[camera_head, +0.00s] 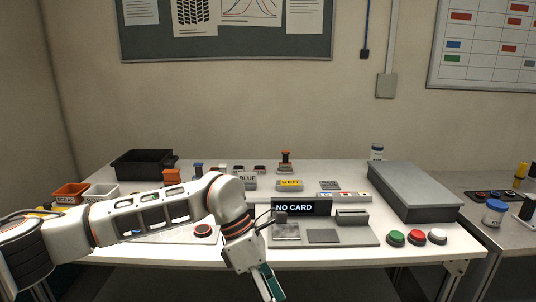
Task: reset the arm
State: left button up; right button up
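My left arm (150,212) comes in from the left and reaches across the front of the white table (330,256). It bends down at the wrist, to the left of the card station. My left gripper (270,286) points down in front of the table's front edge, near the bottom of the view. A teal-green part shows at its end, and I cannot tell whether its fingers are open or shut. My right gripper is not in view.
A display reading NO CARD (301,207) stands on a grey base close to my wrist. Green (396,238), red (417,237) and white (437,236) buttons lie to the right. A grey box (412,190) is behind them. A black bin (143,164) stands back left.

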pick_arm(q)
jog(key=s+d+r+n+g+h, duration=0.1)
jog(key=s+d+r+n+h, duration=0.2)
jog(key=s+d+h, duration=0.3)
jog(key=s+d+r+n+g+h, duration=0.2)
jog(key=s+d+r+n+h, duration=0.15)
jog(key=d+h, duration=0.35)
jog(key=w+a+f+n+t, duration=0.2)
jog(key=w+a+n+t, duration=0.25)
jog(key=n+t, duration=0.6)
jog(key=w+a+f+n+t, duration=0.35)
jog(key=w+n+t, duration=0.25)
jog(key=n+t, duration=0.45)
jog(key=a+f+n+t+y, duration=0.2)
jog(key=a+f+n+y, duration=0.6)
jog(key=a+f+n, duration=0.35)
jog(key=s+a+f+n+g+y, duration=0.3)
jog(key=s+a+f, duration=0.4)
jog(key=f, duration=0.3)
jog(key=s+a+f+n+g+y, duration=0.2)
jog(key=s+a+f+n+y, duration=0.2)
jog(key=f, duration=0.7)
jog(key=s+a+n, duration=0.2)
jog(key=s+a, duration=0.2)
jog(key=shift+a+n+g+y, duration=0.25)
jog(key=shift+n+g+y, duration=0.05)
jog(key=shift+g, duration=0.1)
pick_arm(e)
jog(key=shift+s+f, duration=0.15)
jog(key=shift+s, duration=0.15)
